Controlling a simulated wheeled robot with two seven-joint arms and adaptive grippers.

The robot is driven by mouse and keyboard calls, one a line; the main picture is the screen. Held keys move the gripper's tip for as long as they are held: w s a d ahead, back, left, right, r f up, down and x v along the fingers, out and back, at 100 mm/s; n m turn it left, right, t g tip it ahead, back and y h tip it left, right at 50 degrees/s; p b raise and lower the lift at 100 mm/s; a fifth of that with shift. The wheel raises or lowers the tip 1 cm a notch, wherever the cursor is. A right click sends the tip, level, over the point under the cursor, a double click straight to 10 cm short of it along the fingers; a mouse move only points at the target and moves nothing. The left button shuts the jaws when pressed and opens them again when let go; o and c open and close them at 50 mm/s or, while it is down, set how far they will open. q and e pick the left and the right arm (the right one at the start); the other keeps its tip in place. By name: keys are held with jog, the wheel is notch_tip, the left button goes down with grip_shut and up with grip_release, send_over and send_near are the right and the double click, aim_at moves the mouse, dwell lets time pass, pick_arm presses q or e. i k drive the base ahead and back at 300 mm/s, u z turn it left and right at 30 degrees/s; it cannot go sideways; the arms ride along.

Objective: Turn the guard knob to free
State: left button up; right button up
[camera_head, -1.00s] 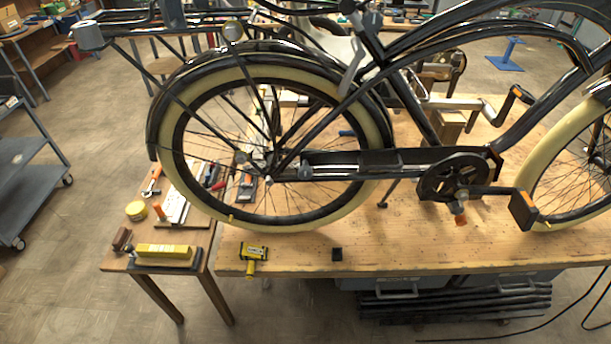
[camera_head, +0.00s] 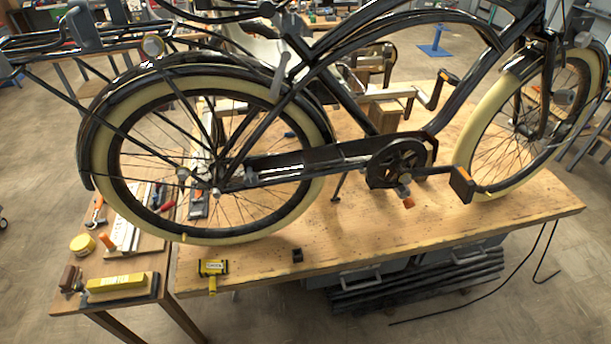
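A dark bicycle stands upright on the wooden workbench. Its long dark chain guard (camera_head: 300,160) runs from the rear hub (camera_head: 217,190) to the chainring (camera_head: 396,163). A small grey knob-like part (camera_head: 250,176) shows at the guard's rear end; I cannot tell for certain that it is the guard knob, or how it is turned. The rear wheel (camera_head: 102,150) has a cream tyre and a dark mudguard. Neither of my grippers is in view.
The workbench (camera_head: 400,235) has bare room in front of the bicycle. A yellow tool (camera_head: 213,268) and a small black block (camera_head: 297,255) lie near its front edge. A side table (camera_head: 120,268) at left holds tools and a yellow-topped block (camera_head: 118,284). Pedals (camera_head: 462,185) stick out.

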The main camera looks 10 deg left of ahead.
aim_at(250, 178)
jog(key=z, duration=0.95)
jog(key=k, duration=1.05)
jog(key=u, duration=1.5)
jog(key=i, duration=0.5)
jog(key=u, duration=0.05)
